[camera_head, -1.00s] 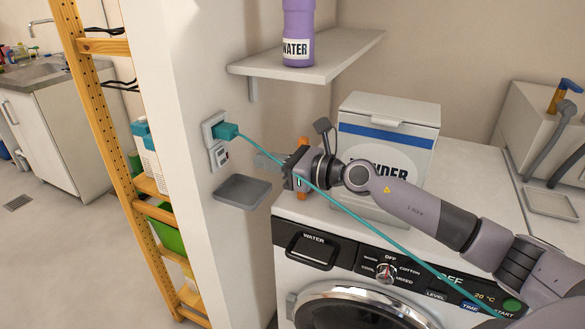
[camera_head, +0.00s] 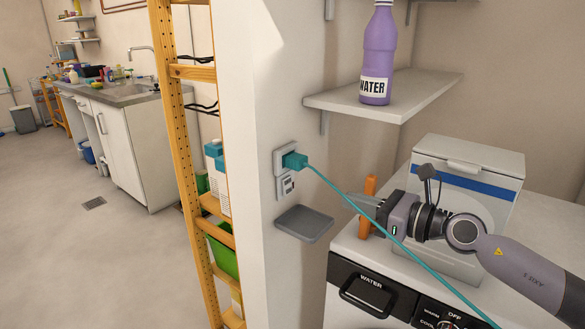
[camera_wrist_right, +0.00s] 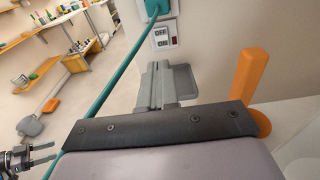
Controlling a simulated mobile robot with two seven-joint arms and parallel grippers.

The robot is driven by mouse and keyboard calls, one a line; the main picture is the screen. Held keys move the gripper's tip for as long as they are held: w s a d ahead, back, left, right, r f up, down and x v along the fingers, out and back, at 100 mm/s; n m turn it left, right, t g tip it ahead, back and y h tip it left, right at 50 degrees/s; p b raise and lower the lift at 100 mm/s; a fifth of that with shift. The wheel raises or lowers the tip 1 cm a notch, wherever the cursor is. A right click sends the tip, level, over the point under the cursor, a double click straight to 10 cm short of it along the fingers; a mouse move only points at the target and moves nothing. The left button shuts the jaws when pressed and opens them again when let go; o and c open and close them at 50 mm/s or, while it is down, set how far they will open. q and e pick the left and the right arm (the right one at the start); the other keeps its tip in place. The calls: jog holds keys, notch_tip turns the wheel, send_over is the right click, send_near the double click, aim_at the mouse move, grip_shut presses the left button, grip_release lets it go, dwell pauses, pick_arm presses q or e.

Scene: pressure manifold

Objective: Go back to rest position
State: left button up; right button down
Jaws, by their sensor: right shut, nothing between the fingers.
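My right gripper (camera_head: 356,199) is in the head view, shut and empty, pointing left toward the wall above the front edge of the washing machine. Its fingers (camera_wrist_right: 158,86) lie together in the right wrist view. A teal plug (camera_head: 294,160) sits in the wall socket, apart from the fingers. Its teal cable (camera_head: 345,200) runs down to the right, in front of my right gripper in the head view. My left gripper (camera_wrist_right: 42,153) shows small at the lower left of the right wrist view, its two fingers apart. It is not in the head view.
A grey wall tray (camera_head: 305,223) is below the socket. An orange upright piece (camera_head: 367,205) stands by my right gripper. A white powder box (camera_head: 470,190) is behind my right arm. A shelf (camera_head: 410,97) holds a purple water bottle (camera_head: 378,60). Open floor (camera_head: 60,230) lies left.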

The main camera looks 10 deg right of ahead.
jog(key=s+a+f+n+g+h+p, duration=0.1)
jog(key=s+f+n+h, duration=0.3)
jog(key=s+f+n, duration=0.9)
jog(key=s+a+f+n+g+h+p, duration=0.2)
jog(key=s+a+f+n+h, duration=0.2)
jog(key=s+f+n, duration=0.9)
notch_tip(320, 180, down, 4)
jog(key=n, duration=0.4)
jog(key=shift+r+n+p, duration=0.15)
jog(key=shift+n+p, duration=0.15)
